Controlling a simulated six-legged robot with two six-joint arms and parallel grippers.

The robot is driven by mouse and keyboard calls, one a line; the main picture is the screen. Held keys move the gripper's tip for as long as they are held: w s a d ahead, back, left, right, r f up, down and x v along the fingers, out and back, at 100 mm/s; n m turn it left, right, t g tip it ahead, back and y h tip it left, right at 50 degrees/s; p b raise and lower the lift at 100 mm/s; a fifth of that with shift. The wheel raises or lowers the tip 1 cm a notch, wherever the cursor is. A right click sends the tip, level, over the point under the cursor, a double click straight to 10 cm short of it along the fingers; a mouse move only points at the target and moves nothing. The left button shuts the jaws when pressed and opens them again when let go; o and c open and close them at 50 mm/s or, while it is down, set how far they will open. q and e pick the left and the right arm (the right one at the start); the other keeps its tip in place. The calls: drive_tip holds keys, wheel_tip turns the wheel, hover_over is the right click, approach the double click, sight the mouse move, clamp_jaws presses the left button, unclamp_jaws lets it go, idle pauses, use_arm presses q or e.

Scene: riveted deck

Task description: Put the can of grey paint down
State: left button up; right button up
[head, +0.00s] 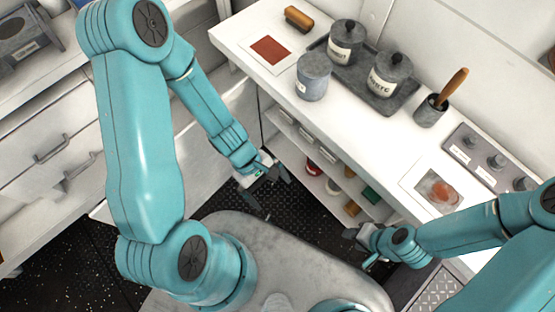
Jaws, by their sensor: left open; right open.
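A grey can (313,78) with a small pale label at its left side stands upright on the white counter (238,37), near the front edge. It looks like the can of grey paint; its label is too small to read. My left gripper (277,190) is open and empty, low in front of the counter and apart from the can. My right gripper (352,236) is open, in front of the counter further right, partly hidden by its own wrist. No gripper touches the can.
A dark tray (347,72) with two lidded grey jars (345,41) stands behind the can. A red-brown card (271,50), a wooden-backed brush (299,18), a pot with a wooden handle (430,111) and a knobbed panel (480,155) are also on the counter. Shelves below hold small coloured items.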

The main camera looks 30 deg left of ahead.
use_arm(q)
wheel_tip(320, 180, down, 7)
drive_tip(key=d+m+t+y, duration=0.1)
drive_tip(key=d+m+y, duration=0.1)
drive_tip(key=m, duration=0.9)
drive_tip(key=shift+d+m, duration=0.25)
drive_tip(key=shift+m, duration=0.15)
drive_tip(key=shift+s+r, duration=0.1)
drive_tip(key=shift+s, duration=0.05)
